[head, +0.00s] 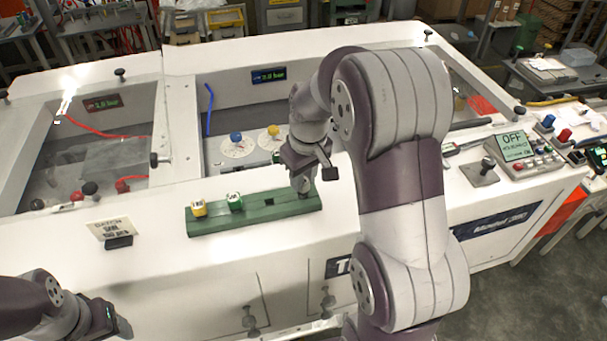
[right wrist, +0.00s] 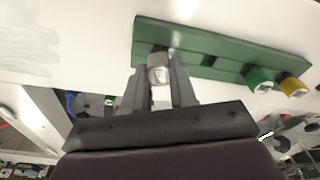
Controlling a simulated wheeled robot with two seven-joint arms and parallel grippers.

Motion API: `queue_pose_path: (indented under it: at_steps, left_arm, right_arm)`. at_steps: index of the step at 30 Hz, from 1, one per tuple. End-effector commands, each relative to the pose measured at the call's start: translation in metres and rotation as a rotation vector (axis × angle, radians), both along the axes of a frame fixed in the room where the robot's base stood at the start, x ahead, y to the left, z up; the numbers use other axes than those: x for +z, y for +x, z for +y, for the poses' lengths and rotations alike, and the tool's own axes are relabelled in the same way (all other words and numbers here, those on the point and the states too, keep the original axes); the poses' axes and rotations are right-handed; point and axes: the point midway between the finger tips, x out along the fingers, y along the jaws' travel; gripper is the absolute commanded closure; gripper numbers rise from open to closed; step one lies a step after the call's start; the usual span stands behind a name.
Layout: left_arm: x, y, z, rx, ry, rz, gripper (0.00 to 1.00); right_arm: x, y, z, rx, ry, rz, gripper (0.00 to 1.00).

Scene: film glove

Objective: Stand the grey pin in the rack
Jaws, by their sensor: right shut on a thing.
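The green rack (head: 255,217) lies on the white top of the machine; it also shows in the right wrist view (right wrist: 225,71). A yellow pin (head: 198,208) and a green pin (head: 235,202) stand in its left part in the head view. My right gripper (head: 303,183) is over the rack's right end, shut on the grey pin (right wrist: 159,69). In the right wrist view the pin sits between both fingers, by a dark slot of the rack; its lower end is hidden, so I cannot tell if it is seated. My left gripper (head: 104,319) is at the lower left, its jaws unclear.
An empty slot (right wrist: 208,60) shows in the rack between the grey and green pins. A small sign (head: 112,231) stands left of the rack. Glazed, recessed bays lie behind it. A control box (head: 520,150) with buttons is at the right.

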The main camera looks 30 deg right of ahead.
Motion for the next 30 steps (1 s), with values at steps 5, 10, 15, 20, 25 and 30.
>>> queue_pose_path:
  at_steps: [5, 10, 15, 20, 25, 30]
  left_arm:
    - [0.004, 0.0, 0.0, 0.0, 0.0, 0.0, 0.35]
    - [0.002, 0.0, 0.0, 0.0, 0.0, 0.0, 0.35]
    - [0.001, 0.0, 0.0, 0.0, 0.0, 0.0, 0.35]
    - [0.001, 0.0, 0.0, 0.0, 0.0, 0.0, 0.35]
    - [0.005, 0.0, 0.0, 0.0, 0.0, 0.0, 0.35]
    - [-0.008, 0.0, 0.0, 0.0, 0.0, 0.0, 0.35]
  right_arm:
    - [-0.009, 0.0, 0.0, 0.0, -0.001, -0.002, 1.0]
    - [-0.01, 0.0, 0.0, 0.0, -0.001, -0.002, 1.0]
    - [-0.012, 0.0, 0.0, 0.001, -0.001, -0.002, 0.51]
    - [-0.012, 0.0, 0.0, 0.001, 0.0, -0.001, 0.48]
    - [-0.007, 0.0, 0.0, 0.001, -0.001, -0.002, 0.48]
    - [0.02, -0.003, -0.001, 0.001, -0.002, -0.008, 0.48]
